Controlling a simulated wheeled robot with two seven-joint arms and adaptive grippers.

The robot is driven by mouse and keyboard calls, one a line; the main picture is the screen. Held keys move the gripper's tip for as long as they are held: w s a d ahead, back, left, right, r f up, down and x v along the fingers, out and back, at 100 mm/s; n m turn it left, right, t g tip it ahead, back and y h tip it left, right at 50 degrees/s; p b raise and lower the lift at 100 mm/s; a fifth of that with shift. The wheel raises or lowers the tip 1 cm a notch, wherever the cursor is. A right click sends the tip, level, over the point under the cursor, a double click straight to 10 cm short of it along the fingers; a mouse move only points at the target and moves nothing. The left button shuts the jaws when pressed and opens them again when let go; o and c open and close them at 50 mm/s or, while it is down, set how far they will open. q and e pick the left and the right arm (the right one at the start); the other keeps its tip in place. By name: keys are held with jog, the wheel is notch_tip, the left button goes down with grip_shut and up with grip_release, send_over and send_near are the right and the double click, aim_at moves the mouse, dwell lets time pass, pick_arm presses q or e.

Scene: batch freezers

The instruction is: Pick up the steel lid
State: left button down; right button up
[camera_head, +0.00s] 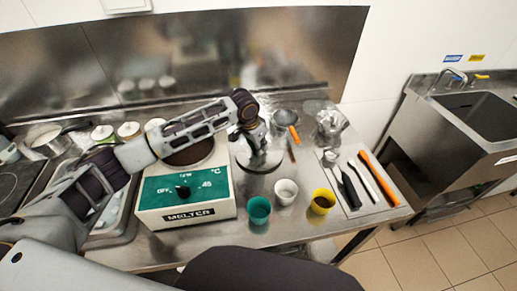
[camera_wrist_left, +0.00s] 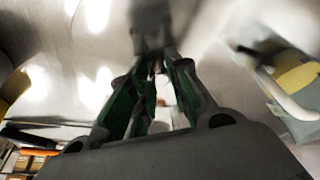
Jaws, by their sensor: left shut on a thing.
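The steel lid (camera_head: 262,166) is a round, shiny disc, just right of the green-and-white melter in the head view. My left gripper (camera_head: 256,146) is above it, shut on it near its top middle. The gripper and wrist hide part of the lid. In the left wrist view, the fingers (camera_wrist_left: 158,72) are close together on a dark, blurred part, with bright metal behind. I cannot tell whether the lid is raised clear of what lies under it. My right gripper is not in view.
The melter (camera_head: 185,205) stands close on the left. Teal (camera_head: 259,209), white (camera_head: 286,191) and yellow (camera_head: 322,201) cups stand in front. A sieve with an orange handle (camera_head: 294,133) lies behind. Several utensils lie on a tray (camera_head: 358,208) at right.

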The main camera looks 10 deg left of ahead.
pick_arm(q)
notch_tip(320, 180, up, 9)
jog(key=shift+f, duration=0.1)
dwell(0.4)
dwell(0.5)
